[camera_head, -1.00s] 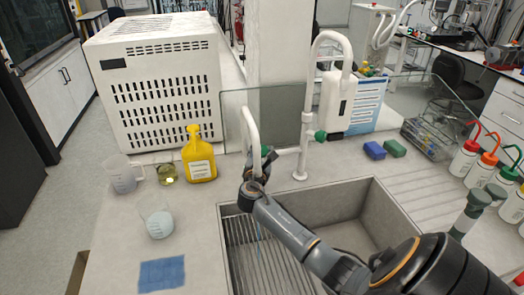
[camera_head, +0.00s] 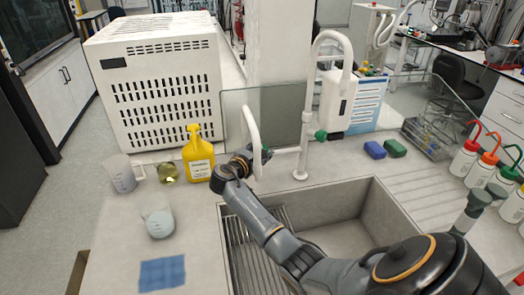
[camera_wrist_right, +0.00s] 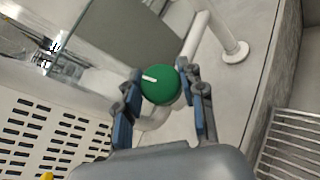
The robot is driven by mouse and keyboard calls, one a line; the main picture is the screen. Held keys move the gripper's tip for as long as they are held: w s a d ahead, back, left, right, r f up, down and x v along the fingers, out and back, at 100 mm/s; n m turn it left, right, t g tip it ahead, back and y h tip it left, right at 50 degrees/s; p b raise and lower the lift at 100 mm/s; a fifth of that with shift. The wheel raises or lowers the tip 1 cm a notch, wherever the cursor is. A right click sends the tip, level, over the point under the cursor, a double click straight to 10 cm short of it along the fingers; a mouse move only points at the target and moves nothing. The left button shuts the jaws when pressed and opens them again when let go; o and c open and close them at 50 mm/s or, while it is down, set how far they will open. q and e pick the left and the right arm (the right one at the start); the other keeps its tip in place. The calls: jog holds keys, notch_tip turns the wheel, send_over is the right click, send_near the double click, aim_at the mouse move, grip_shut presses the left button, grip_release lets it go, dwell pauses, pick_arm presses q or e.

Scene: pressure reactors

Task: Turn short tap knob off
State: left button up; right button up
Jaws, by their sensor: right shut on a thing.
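The short tap (camera_head: 250,122) is a white curved spout behind the sink, left of a taller white tap (camera_head: 307,110). Its green knob (camera_wrist_right: 160,85) shows in the right wrist view with a white mark lying nearly level, pointing left. My right gripper (camera_wrist_right: 160,92) is shut on this knob, one finger on each side. In the head view my right gripper (camera_head: 262,155) is at the short tap's base, and the knob is mostly hidden behind it. My left gripper is not in view.
The grey sink (camera_head: 345,215) lies under my right arm. Blue (camera_head: 375,150) and green (camera_head: 395,148) sponges lie right of the tall tap.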

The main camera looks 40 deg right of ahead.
jog(key=o, duration=1.2)
